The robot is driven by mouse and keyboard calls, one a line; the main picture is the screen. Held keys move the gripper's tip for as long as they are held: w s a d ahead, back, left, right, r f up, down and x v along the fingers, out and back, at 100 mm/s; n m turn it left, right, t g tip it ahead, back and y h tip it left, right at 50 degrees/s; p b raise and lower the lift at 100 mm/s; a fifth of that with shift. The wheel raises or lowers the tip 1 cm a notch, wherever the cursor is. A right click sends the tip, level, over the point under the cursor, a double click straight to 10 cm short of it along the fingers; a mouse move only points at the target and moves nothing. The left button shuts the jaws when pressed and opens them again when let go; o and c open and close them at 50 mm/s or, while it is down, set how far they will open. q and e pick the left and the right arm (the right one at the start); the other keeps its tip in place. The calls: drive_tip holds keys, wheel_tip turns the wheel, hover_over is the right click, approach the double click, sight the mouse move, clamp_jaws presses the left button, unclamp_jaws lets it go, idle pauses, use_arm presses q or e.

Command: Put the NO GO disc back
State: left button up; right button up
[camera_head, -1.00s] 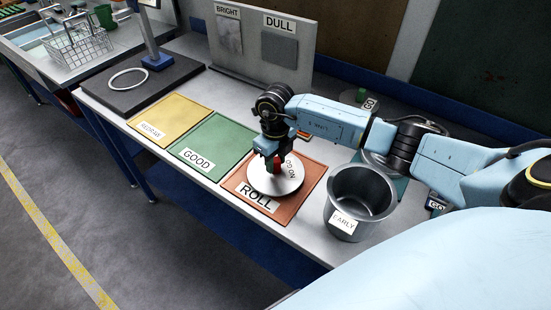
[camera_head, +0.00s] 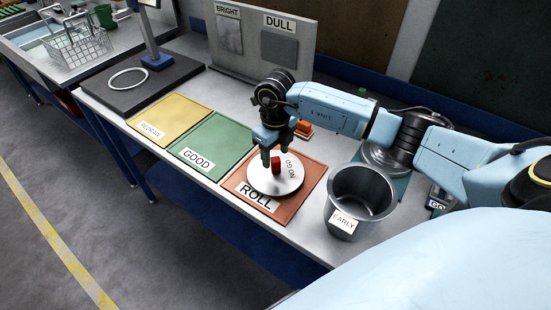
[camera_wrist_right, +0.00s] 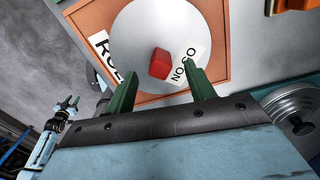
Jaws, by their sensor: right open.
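The NO GO disc (camera_head: 270,184), a pale round plate with a red knob (camera_head: 276,165), lies on the orange ROLL mat (camera_head: 246,201). It also shows in the right wrist view (camera_wrist_right: 145,35), where its label reads NO GO. My right gripper (camera_head: 275,153) is open just behind and above the knob, with nothing between its fingers. In the wrist view the knob lies beyond the spread fingertips (camera_wrist_right: 164,76), clear of them. My left gripper (camera_wrist_right: 72,104) shows small at the left of the wrist view, too small to judge its fingers.
A metal pot (camera_head: 361,190) labelled EARLY stands right of the ROLL mat. A round metal piece (camera_head: 383,162) sits on a teal mat behind it, partly hidden by my right arm. Green GOOD (camera_head: 213,143) and yellow REDRAW (camera_head: 172,117) mats lie left. A BRIGHT/DULL board stands behind.

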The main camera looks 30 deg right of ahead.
sight(276, 159)
wheel_tip(276, 159, up, 9)
drive_tip(key=shift+b, duration=0.45)
